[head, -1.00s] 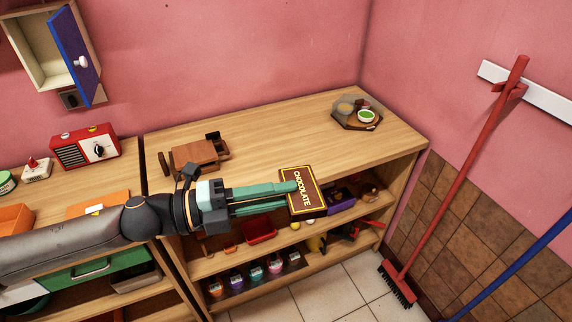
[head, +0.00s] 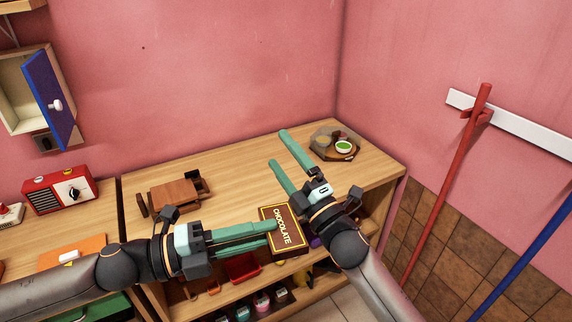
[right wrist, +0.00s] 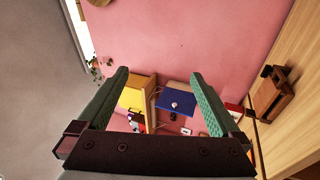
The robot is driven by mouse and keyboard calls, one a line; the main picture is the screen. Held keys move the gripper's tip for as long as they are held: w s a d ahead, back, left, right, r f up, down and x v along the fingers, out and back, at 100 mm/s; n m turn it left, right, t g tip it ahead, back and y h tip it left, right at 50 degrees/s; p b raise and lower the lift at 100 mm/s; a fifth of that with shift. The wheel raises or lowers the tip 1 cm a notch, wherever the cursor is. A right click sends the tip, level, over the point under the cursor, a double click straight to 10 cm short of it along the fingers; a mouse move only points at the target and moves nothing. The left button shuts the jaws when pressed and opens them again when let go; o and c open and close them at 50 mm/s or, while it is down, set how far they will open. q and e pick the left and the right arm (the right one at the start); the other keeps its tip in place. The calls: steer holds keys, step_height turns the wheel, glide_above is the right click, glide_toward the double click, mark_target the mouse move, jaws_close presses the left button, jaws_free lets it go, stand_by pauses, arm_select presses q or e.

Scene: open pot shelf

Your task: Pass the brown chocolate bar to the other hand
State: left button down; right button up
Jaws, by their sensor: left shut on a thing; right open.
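The brown chocolate bar (head: 285,238), with a yellow border and the word CHOCOLATE, is in the head view in front of the shelf's top edge. My left gripper (head: 272,234) is shut on its left side. My right gripper (head: 278,149) is open and empty, above the shelf top and beyond the bar, its fingers pointing up and left. The right wrist view shows its two green fingers (right wrist: 160,95) apart with nothing between them; the bar is not in that view. My right wrist is close to the bar's right edge; I cannot tell whether they touch.
The wooden shelf top (head: 235,172) holds a brown wooden object (head: 174,195) at left and a tray with small bowls (head: 335,145) at back right. Lower shelves hold several jars and a red bin (head: 243,268). A red broom (head: 447,185) leans at right.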

steer(key=s+a+r+n+g+y, duration=0.2)
steer(key=a+r+n+g+y, duration=0.3)
steer(key=r+n, duration=0.45)
steer(key=s+a+r+n+g+y, duration=0.3)
steer(key=a+r+n+g+y, duration=0.15)
steer(key=r+n, duration=0.5)
steer(key=s+a+n+g+h, duration=0.3)
steer(key=s+a+n+g, duration=0.4)
steer(key=s+n+g, duration=0.9)
steer(key=n+t+h, duration=0.7)
steer(key=n+h, duration=0.9)
steer(key=h, duration=0.3)
glide_toward(287, 239)
step_height(287, 239, down, 9)
steer(key=shift+r, duration=0.1)
